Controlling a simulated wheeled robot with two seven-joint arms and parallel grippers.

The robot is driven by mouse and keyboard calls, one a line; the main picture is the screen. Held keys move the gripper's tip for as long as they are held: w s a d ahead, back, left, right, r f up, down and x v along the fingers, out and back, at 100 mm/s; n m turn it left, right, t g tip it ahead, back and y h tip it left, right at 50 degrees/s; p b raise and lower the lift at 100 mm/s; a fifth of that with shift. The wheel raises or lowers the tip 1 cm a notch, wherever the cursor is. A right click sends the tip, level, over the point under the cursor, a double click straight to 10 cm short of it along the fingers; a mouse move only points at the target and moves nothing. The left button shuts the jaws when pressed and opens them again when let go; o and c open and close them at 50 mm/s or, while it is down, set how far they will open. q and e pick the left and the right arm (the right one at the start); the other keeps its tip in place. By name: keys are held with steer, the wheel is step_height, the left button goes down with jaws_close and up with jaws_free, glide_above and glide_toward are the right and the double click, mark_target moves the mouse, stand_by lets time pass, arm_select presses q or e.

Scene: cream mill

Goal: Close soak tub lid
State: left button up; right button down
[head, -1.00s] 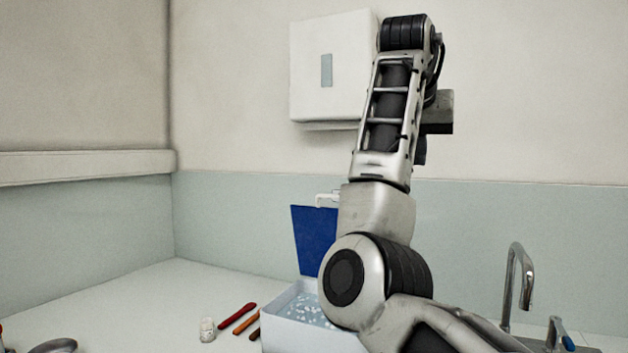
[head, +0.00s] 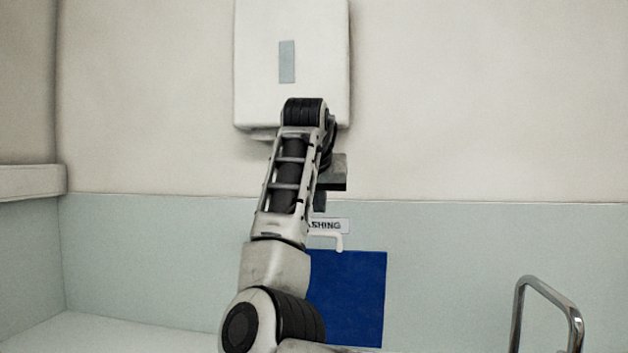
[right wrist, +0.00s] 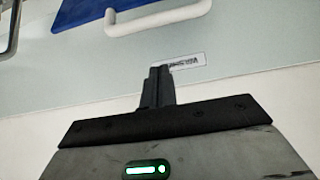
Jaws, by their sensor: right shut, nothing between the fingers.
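The blue soak tub lid (head: 348,298) stands open and upright, with a white handle (head: 338,240) at its top edge. My arm covers its left part. In the right wrist view the lid (right wrist: 88,10) and its white handle (right wrist: 158,18) show at the top. My right gripper (head: 319,204) is mostly behind my forearm in the head view, above the handle. In the right wrist view the gripper (right wrist: 160,72) is shut and empty, its fingers apart from the handle. The tub body is out of view now. My left gripper is not in view.
A white dispenser (head: 250,60) hangs on the wall behind my right arm. A wall sign (head: 330,225) is just above the lid. The counter (head: 70,335) is bare at the lower left.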

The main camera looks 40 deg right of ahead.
steer(key=f, duration=0.1)
steer(key=a+f, duration=0.1)
steer(key=s+f, duration=0.1)
steer(key=shift+a, duration=0.3)
steer(key=shift+s+f, duration=0.1)
steer(key=shift+a, duration=0.1)
